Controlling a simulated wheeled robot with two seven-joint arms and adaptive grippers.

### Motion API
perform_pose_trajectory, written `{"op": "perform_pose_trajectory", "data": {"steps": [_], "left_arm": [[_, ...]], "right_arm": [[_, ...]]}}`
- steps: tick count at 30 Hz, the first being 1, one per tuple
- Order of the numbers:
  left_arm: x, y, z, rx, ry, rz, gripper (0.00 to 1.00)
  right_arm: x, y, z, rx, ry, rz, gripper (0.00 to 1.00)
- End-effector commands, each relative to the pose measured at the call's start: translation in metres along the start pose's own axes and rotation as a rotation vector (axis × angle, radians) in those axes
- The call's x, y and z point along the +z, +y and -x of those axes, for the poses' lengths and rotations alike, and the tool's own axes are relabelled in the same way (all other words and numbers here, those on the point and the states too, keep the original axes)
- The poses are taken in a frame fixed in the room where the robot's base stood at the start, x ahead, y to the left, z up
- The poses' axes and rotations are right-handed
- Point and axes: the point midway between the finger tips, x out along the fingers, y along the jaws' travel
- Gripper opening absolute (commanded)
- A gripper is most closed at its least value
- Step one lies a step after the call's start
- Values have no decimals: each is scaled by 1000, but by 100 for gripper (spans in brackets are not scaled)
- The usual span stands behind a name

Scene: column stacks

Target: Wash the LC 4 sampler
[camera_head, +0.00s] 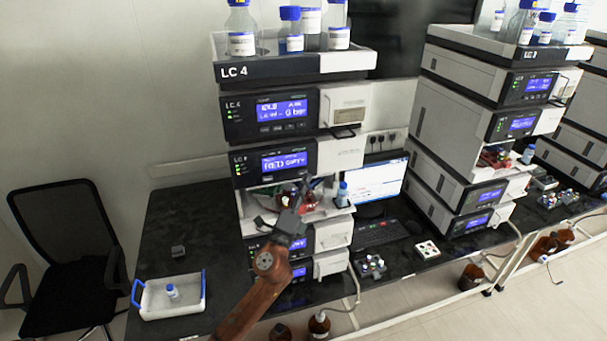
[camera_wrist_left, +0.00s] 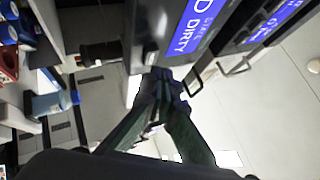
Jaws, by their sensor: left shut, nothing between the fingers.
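The LC 4 stack (camera_head: 245,72) stands at the centre of the bench. Its sampler has a blue display (camera_head: 285,163); in the left wrist view the display (camera_wrist_left: 195,25) reads STATE DIRTY. Below it is an open bay (camera_head: 318,200) with red parts and a blue-capped bottle (camera_head: 342,194); that bottle also seems to show in the left wrist view (camera_wrist_left: 52,103). My left gripper (camera_head: 298,190) is in front of the bay, just below the display. Its fingers (camera_wrist_left: 165,85) are shut and empty, close to the panel's edge; contact cannot be told. My right gripper is out of view.
A white tray (camera_head: 185,308) with blue handles holds a small bottle at the bench's left. Several bottles stand on the stack's top. A monitor (camera_head: 372,180), a keyboard (camera_head: 380,232) and the LC 3 stack (camera_head: 470,40) are to the right. The left bench is mostly clear.

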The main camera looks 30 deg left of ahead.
Motion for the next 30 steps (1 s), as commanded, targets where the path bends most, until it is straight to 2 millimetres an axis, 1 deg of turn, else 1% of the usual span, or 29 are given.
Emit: {"op": "perform_pose_trajectory", "data": {"steps": [6, 30], "left_arm": [[3, 3, -4, 0, 0, 0, 0], [6, 6, -8, 0, 0, 0, 0]], "right_arm": [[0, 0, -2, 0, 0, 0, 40], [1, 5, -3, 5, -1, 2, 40]]}}
